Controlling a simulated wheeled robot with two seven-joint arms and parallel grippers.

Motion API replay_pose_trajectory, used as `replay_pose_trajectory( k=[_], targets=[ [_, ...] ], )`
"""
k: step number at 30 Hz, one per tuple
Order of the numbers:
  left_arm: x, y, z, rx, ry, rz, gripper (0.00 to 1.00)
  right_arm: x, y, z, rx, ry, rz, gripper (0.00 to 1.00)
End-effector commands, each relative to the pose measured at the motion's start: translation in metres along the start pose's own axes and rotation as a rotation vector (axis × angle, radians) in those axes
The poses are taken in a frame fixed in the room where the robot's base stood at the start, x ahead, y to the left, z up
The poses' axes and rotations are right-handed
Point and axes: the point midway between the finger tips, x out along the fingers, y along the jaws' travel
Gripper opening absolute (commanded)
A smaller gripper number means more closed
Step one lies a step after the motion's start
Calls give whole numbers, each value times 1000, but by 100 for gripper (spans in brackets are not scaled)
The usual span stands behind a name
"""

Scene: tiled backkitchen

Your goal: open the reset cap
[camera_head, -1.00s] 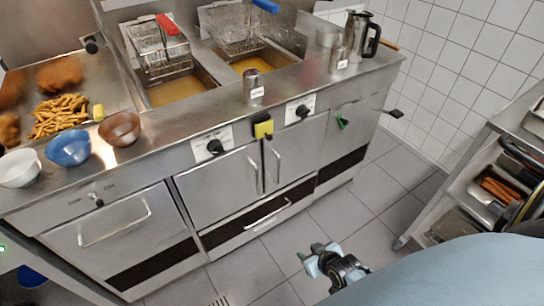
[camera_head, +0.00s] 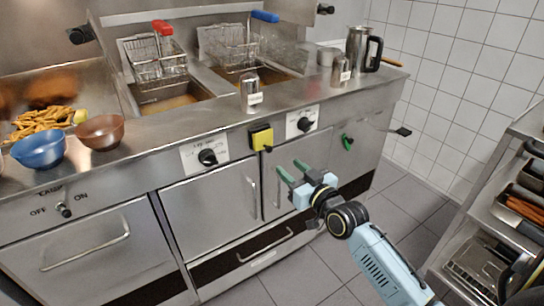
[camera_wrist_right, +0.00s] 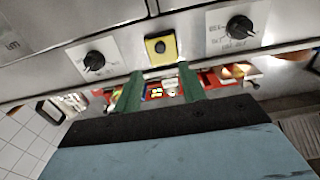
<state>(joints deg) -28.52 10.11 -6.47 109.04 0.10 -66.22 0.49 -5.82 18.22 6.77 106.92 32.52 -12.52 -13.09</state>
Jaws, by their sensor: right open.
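The reset cap appears to be the small yellow square piece (camera_head: 261,137) on the fryer's front edge, between two dark knobs. In the wrist view the fingertips (camera_wrist_right: 160,75) point at the yellow piece. My left gripper is not in view.
Dark knobs (camera_head: 208,157) and (camera_head: 305,124) flank the yellow piece. Bowls (camera_head: 100,132) stand at the left. A shelf cart (camera_head: 497,219) is at the right. The floor between is clear.

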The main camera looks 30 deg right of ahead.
Motion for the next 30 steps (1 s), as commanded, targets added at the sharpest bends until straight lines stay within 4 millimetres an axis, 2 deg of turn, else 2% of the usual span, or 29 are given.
replay_pose_trajectory(
  k=[1, 9, 15, 21, 29, 30],
  targets=[
    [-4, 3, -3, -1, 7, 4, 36, 11, 0, 1, 2, 2, 0, 41],
    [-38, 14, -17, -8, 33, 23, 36, 61, 0, 2, 4, 1, 0, 41],
    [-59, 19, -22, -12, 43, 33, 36, 86, -1, 3, 2, -2, -1, 41],
    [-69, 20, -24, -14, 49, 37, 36, 96, -1, 2, 1, -3, -1, 41],
    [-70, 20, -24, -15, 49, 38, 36, 97, -1, 2, 1, -3, -1, 41],
    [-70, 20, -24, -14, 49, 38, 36, 96, -1, 2, 1, -3, -1, 38]
  ],
)
